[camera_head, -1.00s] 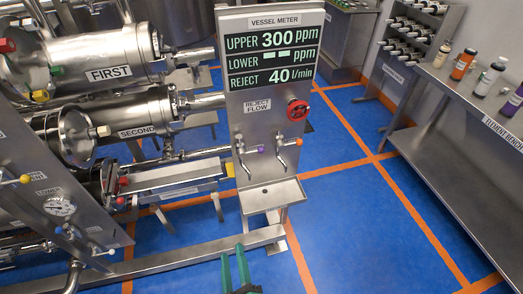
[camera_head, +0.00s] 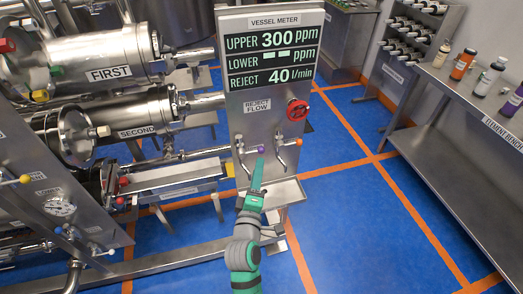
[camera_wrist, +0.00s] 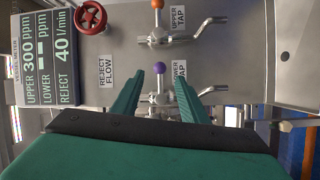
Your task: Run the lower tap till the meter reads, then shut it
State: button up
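The lower tap, with a purple knob (camera_head: 261,149), is the left of two taps on the steel panel. The wrist view, turned on its side, shows its purple knob (camera_wrist: 157,68) and part of the "LOWER TAP" label (camera_wrist: 183,77). My gripper (camera_head: 259,163) is just below and in front of the purple knob. Its green fingers (camera_wrist: 169,77) are apart, with nothing held between them. I cannot tell whether a finger touches the tap. The vessel meter (camera_head: 272,54) reads UPPER 300 ppm, LOWER dashes, REJECT 40 l/min.
The upper tap, with an orange knob (camera_head: 299,141), is close on the right. A red handwheel (camera_head: 298,110) is above it. A steel drip tray (camera_head: 284,194) juts out under the taps. A bench (camera_head: 455,125) with bottles stands at right; blue floor between is clear.

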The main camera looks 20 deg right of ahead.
aim_at(261, 153)
jog(key=x, duration=0.9)
jog(key=shift+w+d, duration=0.1)
jog(key=shift+w, duration=0.05)
jog(key=shift+c, duration=0.2)
grip_shut()
